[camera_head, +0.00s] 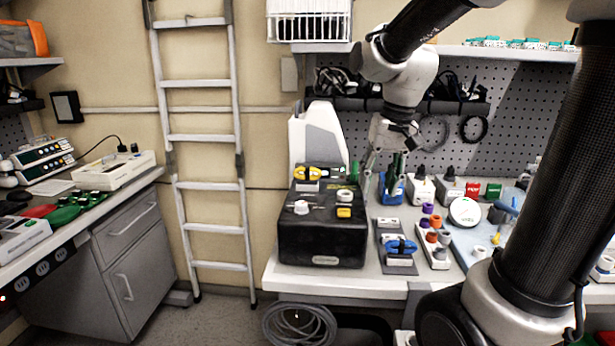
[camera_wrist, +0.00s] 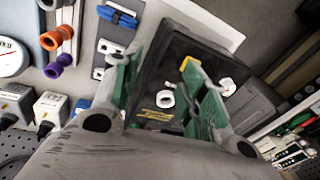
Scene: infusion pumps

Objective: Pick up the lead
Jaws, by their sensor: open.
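A blue coiled lead (camera_head: 402,247) lies on a narrow grey plate (camera_head: 400,262) on the bench, right of the black box. It also shows at the top of the wrist view (camera_wrist: 118,16), on the grey plate. My gripper (camera_head: 383,172) is open above the back of the bench, behind and above the lead and apart from it. In the wrist view the open gripper (camera_wrist: 162,92) shows green pads on its fingers, with the black box between and beyond them. Nothing is held. Which coil the task means by the lead cannot be told for certain.
Purple and orange connectors (camera_head: 432,236) stand on a strip right of the lead. A round gauge (camera_head: 465,211), small white boxes and a pegboard (camera_head: 510,130) bound the bench.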

